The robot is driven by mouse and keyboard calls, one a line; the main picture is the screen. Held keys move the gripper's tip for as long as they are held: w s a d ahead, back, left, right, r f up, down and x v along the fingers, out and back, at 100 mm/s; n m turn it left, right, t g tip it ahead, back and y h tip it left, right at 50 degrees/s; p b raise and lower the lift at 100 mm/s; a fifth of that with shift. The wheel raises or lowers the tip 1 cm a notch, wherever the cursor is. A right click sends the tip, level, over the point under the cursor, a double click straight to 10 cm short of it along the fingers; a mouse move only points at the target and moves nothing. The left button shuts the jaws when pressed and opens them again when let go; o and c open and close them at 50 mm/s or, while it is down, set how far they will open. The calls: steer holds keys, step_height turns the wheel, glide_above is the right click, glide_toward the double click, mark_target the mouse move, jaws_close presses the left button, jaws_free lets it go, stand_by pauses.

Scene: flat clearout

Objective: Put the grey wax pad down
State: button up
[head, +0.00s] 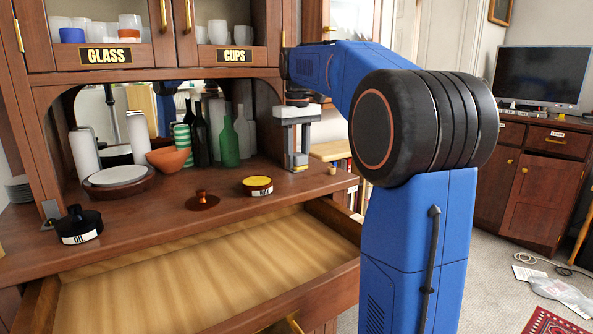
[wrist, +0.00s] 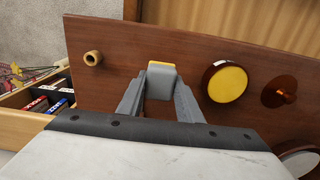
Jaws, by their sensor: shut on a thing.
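The grey wax pad (wrist: 161,82), a small grey block with a yellow edge, is between the two fingers of my gripper (wrist: 160,95) in the wrist view. In the head view my gripper (head: 297,145) points down at the right end of the cabinet's wooden counter (head: 225,200), shut on the pad (head: 298,161). The pad is at or just above the counter; I cannot tell whether it touches. A round dark tin with a yellow top (head: 257,186) stands left of the gripper; it also shows in the wrist view (wrist: 227,84).
A brown lidded knob piece (head: 202,200) and a black pot labelled OIL (head: 78,226) stand further left. Green bottles (head: 229,142) and an orange bowl (head: 168,159) are behind. A wooden peg (wrist: 92,58) is near the counter's end. An open empty drawer (head: 200,270) juts out below.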

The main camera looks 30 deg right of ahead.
mark_target(298, 169)
steer(key=shift+f, duration=1.95)
steer(key=shift+f, duration=0.1)
steer(key=o, duration=0.9)
steer(key=shift+o, duration=0.2)
step_height(298, 169, up, 11)
steer(key=shift+f, duration=0.1)
steer(key=shift+r, duration=0.7)
steer(key=shift+s, duration=0.1)
